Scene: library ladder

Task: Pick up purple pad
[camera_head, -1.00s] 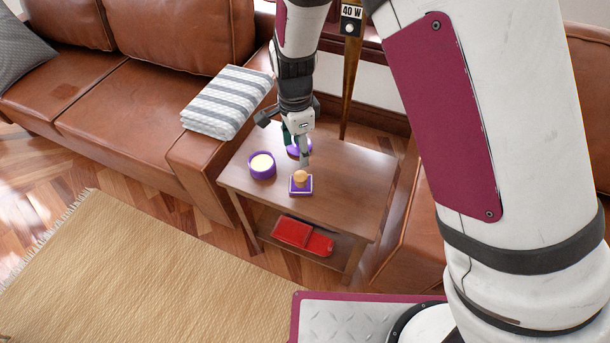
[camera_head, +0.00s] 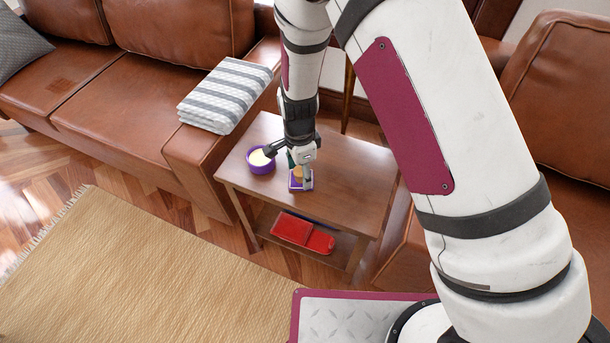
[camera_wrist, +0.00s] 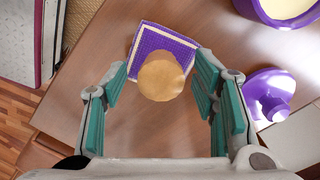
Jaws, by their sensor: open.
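The purple pad (camera_wrist: 152,42) is a square with a pale border and a round tan knob (camera_wrist: 161,77) on top. In the head view the pad (camera_head: 295,186) lies on the small wooden table near its front edge, partly covered by my gripper (camera_head: 302,170). In the wrist view my gripper (camera_wrist: 162,84) is open, with its teal-lined fingers on either side of the tan knob. I see no contact between the fingers and the knob. The fingers hide no large part of the pad.
The wooden table (camera_head: 345,185) also holds a purple round container (camera_head: 261,168) with cream contents at left. A purple knobbed piece (camera_wrist: 267,98) lies nearby in the wrist view. Red items (camera_head: 300,232) lie on the lower shelf. A leather sofa (camera_head: 130,110) borders the table.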

